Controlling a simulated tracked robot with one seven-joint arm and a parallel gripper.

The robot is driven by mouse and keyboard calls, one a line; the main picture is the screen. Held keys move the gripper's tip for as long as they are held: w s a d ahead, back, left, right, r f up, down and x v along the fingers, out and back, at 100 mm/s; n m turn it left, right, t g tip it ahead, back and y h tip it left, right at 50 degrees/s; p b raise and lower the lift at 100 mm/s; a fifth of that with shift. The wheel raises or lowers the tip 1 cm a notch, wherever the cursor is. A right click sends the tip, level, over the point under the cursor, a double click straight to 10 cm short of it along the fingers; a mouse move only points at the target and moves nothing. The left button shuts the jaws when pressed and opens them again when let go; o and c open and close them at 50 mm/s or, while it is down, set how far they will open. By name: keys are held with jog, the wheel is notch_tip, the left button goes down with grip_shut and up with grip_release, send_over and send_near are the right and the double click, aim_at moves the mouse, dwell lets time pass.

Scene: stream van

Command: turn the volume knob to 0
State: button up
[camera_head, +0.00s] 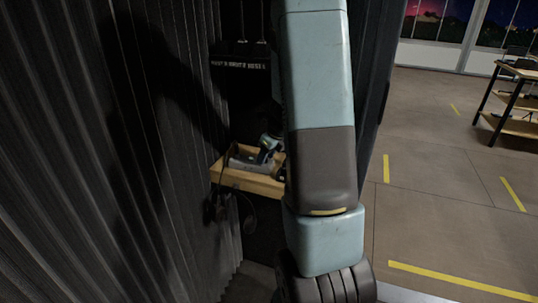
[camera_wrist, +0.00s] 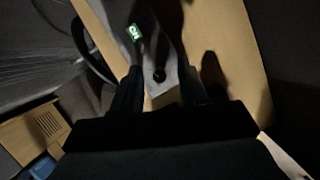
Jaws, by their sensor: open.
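The volume knob (camera_wrist: 159,76) is a small round black knob on a grey device (camera_wrist: 165,45) in the wrist view. A small lit green display (camera_wrist: 135,32) sits on the same device, above the knob in the picture; its figure is too blurred to read surely. My gripper (camera_wrist: 164,80) is open, its dark fingers to the left and right of the knob. Whether either finger touches the knob I cannot tell. In the head view my arm hides the gripper and the knob. A grey device (camera_head: 243,160) shows in part on the wooden shelf there.
The wooden shelf (camera_head: 247,182) holds the device and a dark-and-teal item (camera_head: 267,147). A black cable (camera_wrist: 85,45) loops left of the device in the wrist view. A dark ribbed curtain (camera_head: 90,150) hangs at left; open floor (camera_head: 440,180) lies at right.

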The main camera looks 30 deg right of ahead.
grip_shut()
dwell(0.3)
jog(key=n+g+y, duration=0.1)
jog(key=n, duration=0.3)
jog(key=shift+d+n, duration=0.1)
jog(key=shift+n, duration=0.3)
jog(key=shift+y, duration=0.3)
grip_release()
